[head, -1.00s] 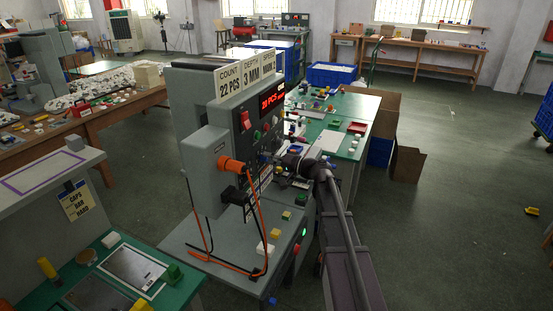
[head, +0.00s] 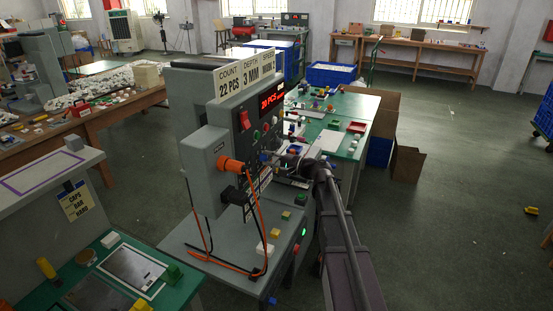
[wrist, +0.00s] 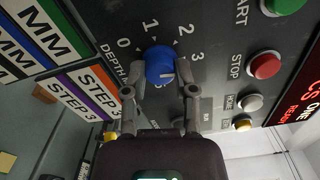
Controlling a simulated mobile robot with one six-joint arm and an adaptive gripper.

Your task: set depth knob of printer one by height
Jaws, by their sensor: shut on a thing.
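Printer one (head: 200,120) is a grey machine with a dark control panel. The sign on top (head: 245,75) reads count 22 PCS and depth 3 MM. In the wrist view the blue depth knob (wrist: 159,64) sits on the panel under a scale marked 0, 1, 2, 3. Its white line lies on the lower right of its face, away from the numerals. My gripper (wrist: 161,84) has one finger on each side of the knob and is shut on it.
A red stop button (wrist: 264,65), a green start button (wrist: 283,5) and smaller buttons lie right of the knob. An orange part with a hanging cable (head: 230,164) is on the printer's front. A green table (head: 345,105) with small parts stands behind. Open floor lies right.

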